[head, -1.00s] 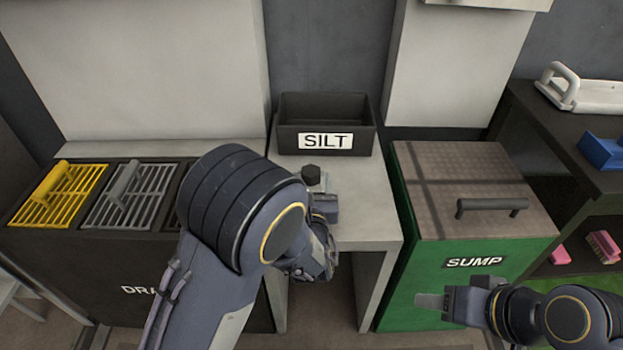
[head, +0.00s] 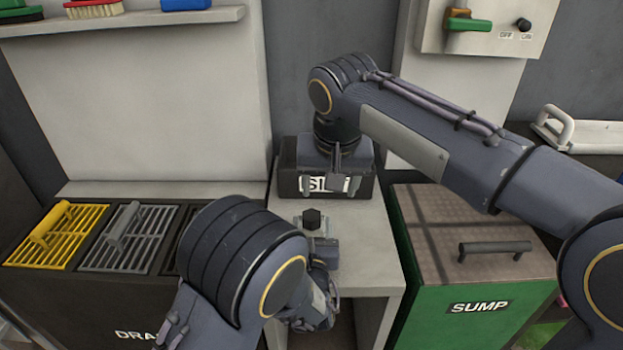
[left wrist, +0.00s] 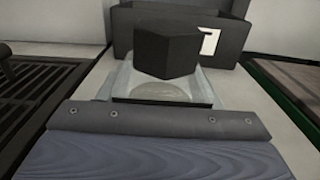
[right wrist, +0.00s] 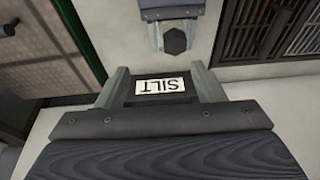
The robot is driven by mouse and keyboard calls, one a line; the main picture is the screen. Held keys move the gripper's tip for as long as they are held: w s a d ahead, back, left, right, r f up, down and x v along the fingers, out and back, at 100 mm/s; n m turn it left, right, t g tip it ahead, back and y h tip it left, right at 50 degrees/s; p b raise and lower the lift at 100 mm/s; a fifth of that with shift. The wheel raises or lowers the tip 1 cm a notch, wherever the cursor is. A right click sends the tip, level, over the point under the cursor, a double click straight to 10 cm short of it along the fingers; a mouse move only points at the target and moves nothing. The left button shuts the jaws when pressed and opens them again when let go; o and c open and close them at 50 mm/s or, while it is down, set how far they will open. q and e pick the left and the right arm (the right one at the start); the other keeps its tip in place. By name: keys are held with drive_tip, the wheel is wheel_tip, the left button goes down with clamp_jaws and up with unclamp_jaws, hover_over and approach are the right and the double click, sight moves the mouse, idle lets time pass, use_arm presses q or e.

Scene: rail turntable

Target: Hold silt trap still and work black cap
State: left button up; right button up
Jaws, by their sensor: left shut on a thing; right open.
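The bench (head: 365,235) has bare room right of the cap. A yellow grate (head: 55,235) and a grey grate (head: 128,237) lie at left. The green SUMP box (head: 450,300), with a handle (head: 495,247), stands at right under my right arm. A valve panel (head: 485,30) hangs above.

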sight(312, 216)
drive_tip(key=a+x, duration=0.1)
drive_tip(key=x, duration=0.7)
drive_tip(key=w+a+x, duration=0.1)
drive_tip(key=x, duration=0.3)
drive_tip(key=shift+a+r, duration=0.15)
drive_tip(key=shift+a, duration=0.2)
drive_tip(key=c, duration=1.1)
drive_tip(key=shift+w+d+n, duration=0.1)
drive_tip(key=shift+d+n, duration=0.05)
drive_tip(key=shift+n, duration=0.95)
drive_tip(key=n+y, duration=0.1)
drive_tip(key=n, duration=0.2)
drive_tip(key=shift+n, duration=0.4)
